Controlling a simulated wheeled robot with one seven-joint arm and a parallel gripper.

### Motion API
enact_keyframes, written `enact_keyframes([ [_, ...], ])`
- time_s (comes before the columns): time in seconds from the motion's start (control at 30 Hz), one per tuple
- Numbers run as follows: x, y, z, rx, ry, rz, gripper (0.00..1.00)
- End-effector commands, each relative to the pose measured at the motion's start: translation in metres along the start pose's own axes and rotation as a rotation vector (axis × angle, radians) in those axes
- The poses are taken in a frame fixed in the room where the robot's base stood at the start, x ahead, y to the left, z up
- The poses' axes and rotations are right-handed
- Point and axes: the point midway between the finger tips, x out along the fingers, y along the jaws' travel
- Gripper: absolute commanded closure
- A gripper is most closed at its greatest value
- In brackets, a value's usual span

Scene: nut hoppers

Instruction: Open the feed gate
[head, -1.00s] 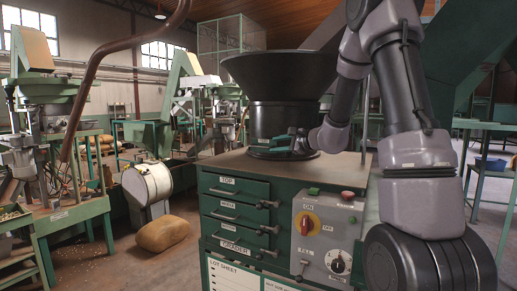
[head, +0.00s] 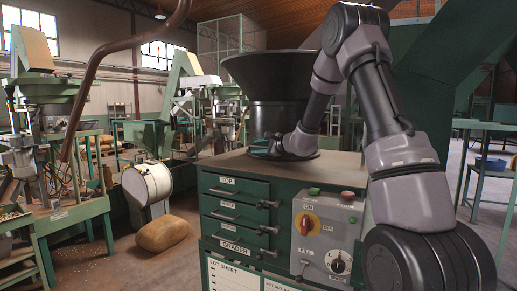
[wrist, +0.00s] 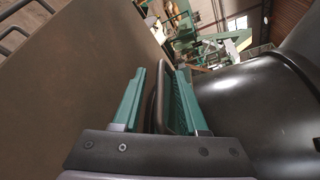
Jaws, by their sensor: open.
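The black hopper (head: 285,80) stands on top of the green grader cabinet. In the wrist view its glossy black side (wrist: 265,110) fills the right. My gripper (head: 262,146) is low over the cabinet top, at the foot of the hopper. In the wrist view my gripper (wrist: 162,72) is open, with a teal finger on each side of a dark bent bar (wrist: 158,105). The bar looks like the feed gate's handle and lies between the fingers, not clamped. I cannot tell whether it touches either finger. The gate plate itself is not clearly visible.
The cabinet top (head: 345,160) is bare around my gripper; it shows as a brown surface in the wrist view (wrist: 70,90). The cabinet front has drawers (head: 235,210) and a grey control panel (head: 325,235). A white drum (head: 147,184) and a sack (head: 162,234) are at left.

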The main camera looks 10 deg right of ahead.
Motion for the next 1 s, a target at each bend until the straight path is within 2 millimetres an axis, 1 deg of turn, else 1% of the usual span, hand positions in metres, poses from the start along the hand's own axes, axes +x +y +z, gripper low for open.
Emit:
enact_keyframes([
  [0.07, -0.0001, 0.0, 0.0001, 0.0, 0.0, 0.0, 0.58],
  [0.1, -0.0002, 0.0, 0.0001, 0.0, 0.0, 0.0, 0.65],
  [0.2, -0.0003, -0.0001, 0.0001, 0.0, 0.0, 0.0, 1.0],
  [1.0, -0.0005, 0.0002, -0.0001, 0.0, 0.0, 0.001, 1.0],
])
